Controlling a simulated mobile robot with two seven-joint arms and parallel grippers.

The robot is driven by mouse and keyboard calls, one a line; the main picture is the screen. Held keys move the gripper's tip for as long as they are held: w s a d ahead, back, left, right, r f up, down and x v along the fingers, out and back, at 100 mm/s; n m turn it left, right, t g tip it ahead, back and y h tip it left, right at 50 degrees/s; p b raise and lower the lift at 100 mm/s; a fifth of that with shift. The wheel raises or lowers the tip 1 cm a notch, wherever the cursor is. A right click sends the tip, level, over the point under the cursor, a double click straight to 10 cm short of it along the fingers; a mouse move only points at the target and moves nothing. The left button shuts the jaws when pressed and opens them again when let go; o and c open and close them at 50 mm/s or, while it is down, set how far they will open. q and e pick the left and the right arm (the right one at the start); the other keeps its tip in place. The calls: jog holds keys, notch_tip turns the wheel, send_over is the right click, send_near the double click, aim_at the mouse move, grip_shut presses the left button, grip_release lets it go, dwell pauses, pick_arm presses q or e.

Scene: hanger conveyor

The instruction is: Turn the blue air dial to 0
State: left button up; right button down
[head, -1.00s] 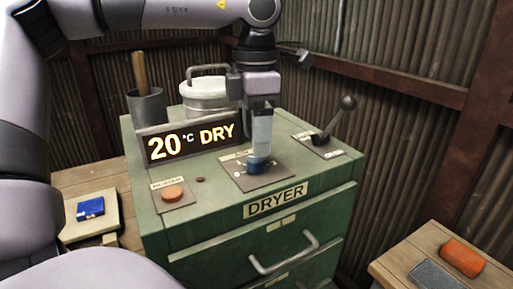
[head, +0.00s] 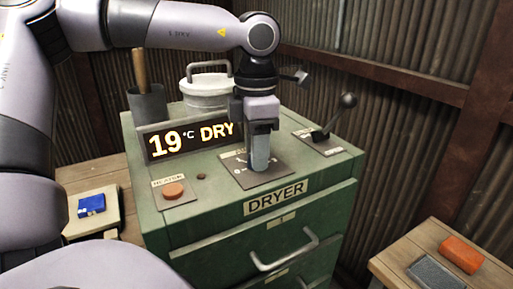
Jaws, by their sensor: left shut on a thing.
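The green dryer (head: 215,245) stands in front of me with a grey air dial plate (head: 278,176) on its top. My left gripper (head: 260,165) points straight down onto this plate and is shut on the blue air dial. Its fingers hide nearly all of the dial, so I cannot read its setting. A "0" mark shows on the plate left of the fingers. The display (head: 190,140) reads 19 °C DRY. My right gripper is not in view.
An orange heater button (head: 174,190) sits left of the dial, and a black-knobbed lever (head: 335,118) right of it. A lidded white pot (head: 207,90) stands behind. A side table at the lower right holds an orange block (head: 461,254) and a grey block (head: 437,274).

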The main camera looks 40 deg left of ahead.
pick_arm(q)
jog(key=shift+f+n+b, duration=0.15)
jog(key=shift+n+b, duration=0.9)
jog(key=shift+n, duration=0.15)
jog(key=n+b, duration=0.1)
jog(key=n, duration=0.1)
jog(key=shift+n+b, duration=0.3)
jog(key=shift+b, duration=0.05)
jog(key=n+b, duration=0.1)
jog(key=n, duration=0.2)
jog(key=shift+n+b, duration=0.85)
jog(key=shift+n, duration=1.05)
jog(key=shift+r, duration=0.2)
jog(key=o, duration=1)
jog(key=shift+o, duration=0.2)
